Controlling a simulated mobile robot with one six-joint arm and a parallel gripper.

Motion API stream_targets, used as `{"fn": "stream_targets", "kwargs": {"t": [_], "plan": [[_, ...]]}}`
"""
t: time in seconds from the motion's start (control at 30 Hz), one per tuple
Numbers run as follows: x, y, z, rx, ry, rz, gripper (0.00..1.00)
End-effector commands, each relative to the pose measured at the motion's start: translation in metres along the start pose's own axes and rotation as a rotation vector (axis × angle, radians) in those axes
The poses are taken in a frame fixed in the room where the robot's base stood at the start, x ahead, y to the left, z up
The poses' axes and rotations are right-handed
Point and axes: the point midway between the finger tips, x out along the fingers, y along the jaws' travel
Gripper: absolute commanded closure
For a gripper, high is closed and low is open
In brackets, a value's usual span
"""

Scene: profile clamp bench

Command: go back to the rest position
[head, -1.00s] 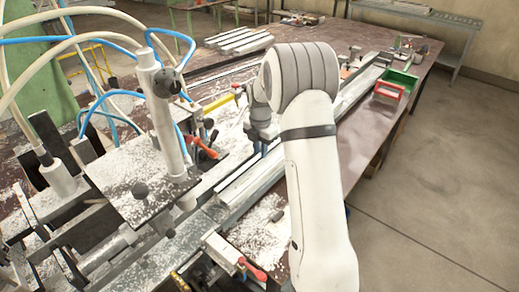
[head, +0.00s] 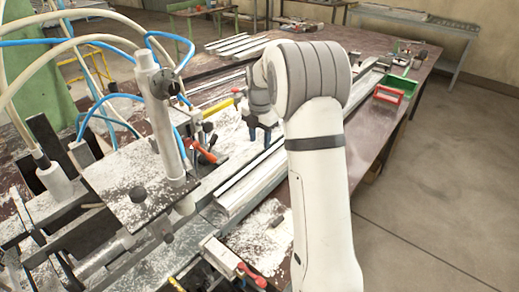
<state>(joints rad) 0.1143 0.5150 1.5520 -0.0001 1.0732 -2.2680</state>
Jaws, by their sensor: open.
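My gripper (head: 261,134) is in the middle of the head view, partly hidden behind my own arm. Whether the fingertips touch anything cannot be told from this view.
The clamp machine with a grey plate (head: 138,184), upright post and blue and white hoses stands at left. Red-handled clamps (head: 206,150) sit beside the profiles. A green and red bin (head: 392,90) stands at the bench's right edge. White shavings cover much of the bench; floor at right is clear.

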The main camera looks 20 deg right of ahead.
Motion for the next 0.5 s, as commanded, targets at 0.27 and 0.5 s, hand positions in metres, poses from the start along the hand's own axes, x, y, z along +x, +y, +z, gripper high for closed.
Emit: {"fn": "stream_targets", "kwargs": {"t": [0.27,0.5], "plan": [[-0.017,-0.003,-0.004,0.027,-0.003,0.003,0.57],[-0.061,-0.04,-0.048,0.408,-0.027,0.053,0.57]]}}
